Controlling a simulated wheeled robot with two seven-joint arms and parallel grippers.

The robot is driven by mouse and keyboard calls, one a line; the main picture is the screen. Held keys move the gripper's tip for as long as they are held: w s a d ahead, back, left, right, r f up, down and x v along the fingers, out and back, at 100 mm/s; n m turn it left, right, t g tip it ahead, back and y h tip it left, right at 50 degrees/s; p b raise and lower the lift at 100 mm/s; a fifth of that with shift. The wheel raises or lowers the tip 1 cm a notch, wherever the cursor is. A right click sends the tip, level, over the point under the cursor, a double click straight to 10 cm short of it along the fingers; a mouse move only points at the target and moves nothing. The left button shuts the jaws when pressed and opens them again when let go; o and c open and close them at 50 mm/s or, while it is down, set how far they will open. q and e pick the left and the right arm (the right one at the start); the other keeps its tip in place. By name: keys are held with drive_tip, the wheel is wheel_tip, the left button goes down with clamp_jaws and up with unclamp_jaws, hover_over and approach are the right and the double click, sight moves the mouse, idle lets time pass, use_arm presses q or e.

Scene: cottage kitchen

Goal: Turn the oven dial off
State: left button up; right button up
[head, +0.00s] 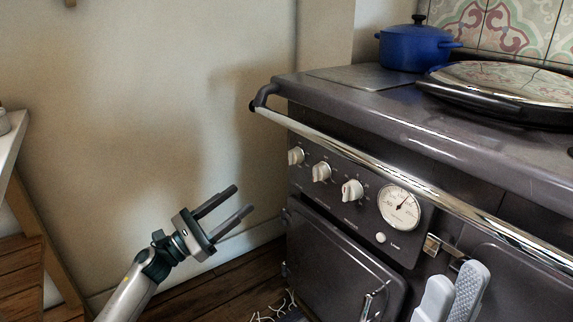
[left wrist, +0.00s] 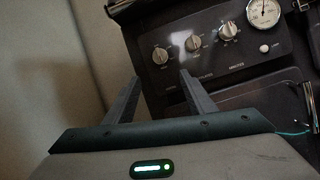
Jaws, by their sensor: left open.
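The wrist view shows the left dial (left wrist: 160,55), middle dial (left wrist: 194,42) and right dial (left wrist: 228,30). My left gripper (head: 241,199) is open and empty, left of and below the dials, touching none.
A chrome rail (head: 400,167) runs along the stove's front edge above the dials. A blue pot (head: 413,48) and a round lid (head: 505,78) are on top. A dark oven door (head: 335,262) lies below the dials. A wooden table stands at far left.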

sight(294, 157)
use_arm(q)
drive_tip(key=b+x, duration=0.2)
drive_tip(key=x, duration=1.5)
drive_tip(key=shift+c, duration=0.6)
drive_tip(key=c, duration=0.9)
